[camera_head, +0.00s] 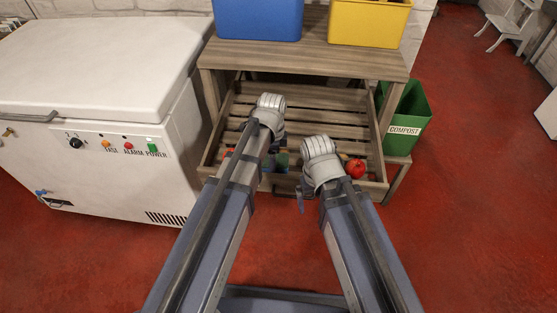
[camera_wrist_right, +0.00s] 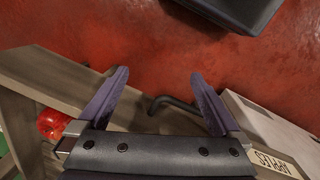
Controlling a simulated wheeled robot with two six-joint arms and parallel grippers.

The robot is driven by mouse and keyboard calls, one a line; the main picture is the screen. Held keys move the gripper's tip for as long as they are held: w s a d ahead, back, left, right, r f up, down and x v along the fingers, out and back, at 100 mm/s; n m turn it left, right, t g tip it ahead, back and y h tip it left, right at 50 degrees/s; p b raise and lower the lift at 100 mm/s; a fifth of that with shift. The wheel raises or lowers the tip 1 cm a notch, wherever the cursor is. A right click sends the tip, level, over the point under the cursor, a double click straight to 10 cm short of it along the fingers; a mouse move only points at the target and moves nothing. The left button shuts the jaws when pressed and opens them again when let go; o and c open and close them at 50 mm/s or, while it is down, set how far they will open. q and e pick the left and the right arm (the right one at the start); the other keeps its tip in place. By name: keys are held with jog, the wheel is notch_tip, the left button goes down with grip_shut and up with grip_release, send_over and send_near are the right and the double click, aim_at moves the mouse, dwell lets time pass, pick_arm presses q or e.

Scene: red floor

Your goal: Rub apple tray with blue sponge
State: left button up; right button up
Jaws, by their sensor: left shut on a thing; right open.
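The apple tray (camera_head: 322,117) is a slatted wooden drawer, pulled out under the wooden bench. An APPLES label (camera_wrist_right: 272,163) shows on its front in the right wrist view. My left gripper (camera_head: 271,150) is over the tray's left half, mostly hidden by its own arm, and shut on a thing. A small blue patch (camera_head: 282,160) beside it looks like the blue sponge, largely hidden. My right gripper (camera_head: 302,194) is at the tray's front edge. In the right wrist view it (camera_wrist_right: 158,78) is open and empty, above a dark handle (camera_wrist_right: 176,104) on the front.
A red apple (camera_head: 356,169) lies in the tray's front right corner. A white freezer (camera_head: 95,75) stands left, a green compost bin (camera_head: 408,115) right. Blue (camera_head: 258,18) and yellow (camera_head: 368,22) crates stand on the bench.

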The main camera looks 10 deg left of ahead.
pick_arm(q)
jog(key=shift+a, duration=2.1)
notch_tip(320, 180, up, 6)
jog(key=p, duration=0.6)
jog(key=shift+d, duration=0.1)
notch_tip(320, 180, up, 3)
jog(key=p, duration=0.3)
jog(key=shift+r, duration=0.15)
